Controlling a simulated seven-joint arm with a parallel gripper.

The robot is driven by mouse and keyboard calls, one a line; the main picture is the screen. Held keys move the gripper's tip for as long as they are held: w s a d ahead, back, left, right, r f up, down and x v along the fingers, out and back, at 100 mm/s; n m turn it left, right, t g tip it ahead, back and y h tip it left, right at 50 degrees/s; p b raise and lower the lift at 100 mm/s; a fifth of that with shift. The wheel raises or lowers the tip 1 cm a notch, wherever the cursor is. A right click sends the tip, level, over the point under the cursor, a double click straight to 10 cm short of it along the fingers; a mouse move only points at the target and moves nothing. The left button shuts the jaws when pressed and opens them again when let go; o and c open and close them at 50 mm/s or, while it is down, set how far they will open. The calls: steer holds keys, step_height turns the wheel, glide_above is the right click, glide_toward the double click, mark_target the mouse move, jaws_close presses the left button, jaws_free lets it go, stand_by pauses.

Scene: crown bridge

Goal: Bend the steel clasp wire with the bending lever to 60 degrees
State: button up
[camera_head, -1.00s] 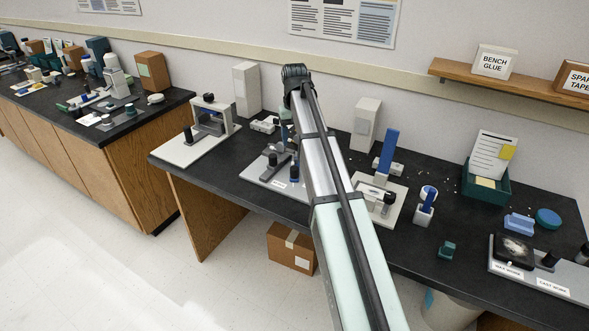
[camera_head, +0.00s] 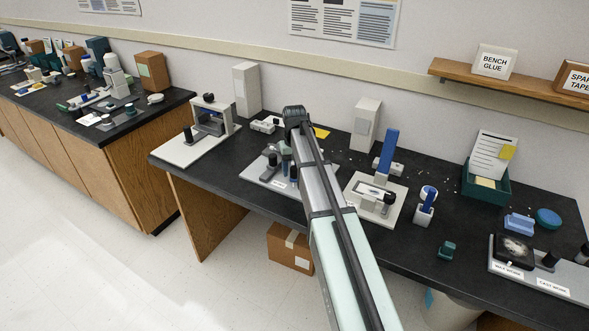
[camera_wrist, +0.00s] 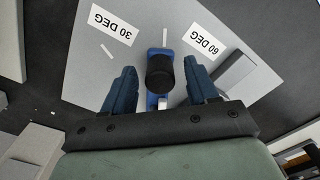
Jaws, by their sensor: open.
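The bending lever (camera_wrist: 162,101) is a blue bar with a round black knob (camera_wrist: 160,70), seen from above in the wrist view. It lies over a pale grey plate (camera_wrist: 105,75) with labels reading 30 DEG and 60 DEG. My gripper (camera_wrist: 161,66) is open, with one dark blue finger on each side of the knob and gaps between; I cannot tell how far above it they are. In the head view the grey plate (camera_head: 262,172) is partly hidden behind my arm. I cannot make out the steel clasp wire for certain.
A press on a white base (camera_head: 180,152) stands left of the plate. To the right are a white-based fixture with a blue upright (camera_head: 388,150) and a small blue-and-white stand (camera_head: 424,212). A tall pale box (camera_head: 365,122) stands behind. Some dark bench top is clear towards the right.

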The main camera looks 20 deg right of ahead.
steer(key=shift+f, duration=0.15)
jaws_close()
stand_by(0.5)
